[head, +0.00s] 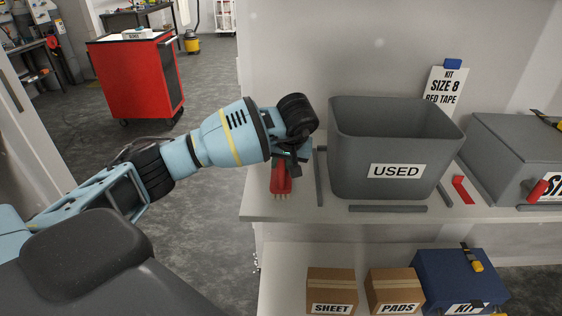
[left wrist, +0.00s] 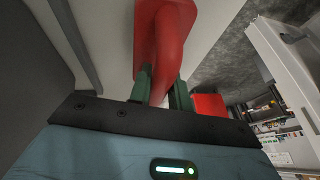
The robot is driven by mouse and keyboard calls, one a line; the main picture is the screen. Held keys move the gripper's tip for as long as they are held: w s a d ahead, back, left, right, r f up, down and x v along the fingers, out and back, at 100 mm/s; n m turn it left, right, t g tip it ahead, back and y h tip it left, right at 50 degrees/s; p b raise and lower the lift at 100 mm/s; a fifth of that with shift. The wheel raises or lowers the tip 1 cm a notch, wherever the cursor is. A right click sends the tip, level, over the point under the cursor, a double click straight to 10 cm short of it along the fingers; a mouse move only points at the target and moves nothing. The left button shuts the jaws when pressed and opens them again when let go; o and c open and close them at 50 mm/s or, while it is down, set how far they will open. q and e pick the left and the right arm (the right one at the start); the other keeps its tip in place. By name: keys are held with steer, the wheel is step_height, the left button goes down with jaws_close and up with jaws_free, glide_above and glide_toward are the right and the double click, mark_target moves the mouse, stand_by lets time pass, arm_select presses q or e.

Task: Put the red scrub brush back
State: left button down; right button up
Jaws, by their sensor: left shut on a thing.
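The red scrub brush (head: 281,181) is at the left end of the bench shelf (head: 290,210), left of the grey USED bin (head: 385,140). In the left wrist view the fingers of my left gripper (left wrist: 160,90) are shut around the red handle of the brush (left wrist: 168,50). Whether the bristles touch the shelf is unclear. My right gripper is not in view.
Grey strips (head: 388,208) lie around the USED bin. A red piece (head: 462,189) lies right of it, near a grey case (head: 515,150). Cardboard boxes (head: 331,283) and a blue KIT case (head: 455,275) are below. A red tool cabinet (head: 130,80) stands on the floor behind.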

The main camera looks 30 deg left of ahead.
arm_select(q)
steer(key=c, duration=1.3)
jaws_free()
steer(key=v, duration=1.2)
